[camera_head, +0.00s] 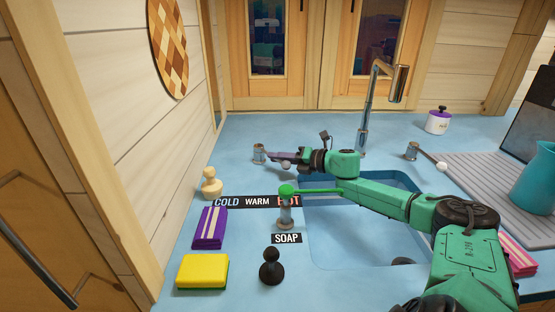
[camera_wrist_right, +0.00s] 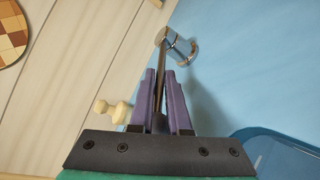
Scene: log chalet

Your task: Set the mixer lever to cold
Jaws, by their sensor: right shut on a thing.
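The mixer is a short chrome post (camera_head: 259,152) at the back left of the counter; it also shows in the right wrist view (camera_wrist_right: 178,42). Its thin lever (camera_wrist_right: 162,62) runs from the post back between the purple fingers of my right gripper (camera_head: 274,157). The gripper is shut on the lever. A label strip (camera_head: 257,202) in front reads COLD at left, WARM in the middle and HOT at right, partly covered by the soap pump. My left gripper is not in view.
A green-topped soap pump (camera_head: 286,207) stands close in front of my right gripper. A sink (camera_head: 340,240) and tall faucet (camera_head: 367,110) lie right. A wooden figure (camera_head: 211,183), purple cloth (camera_head: 209,228) and yellow sponge (camera_head: 203,270) line the left.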

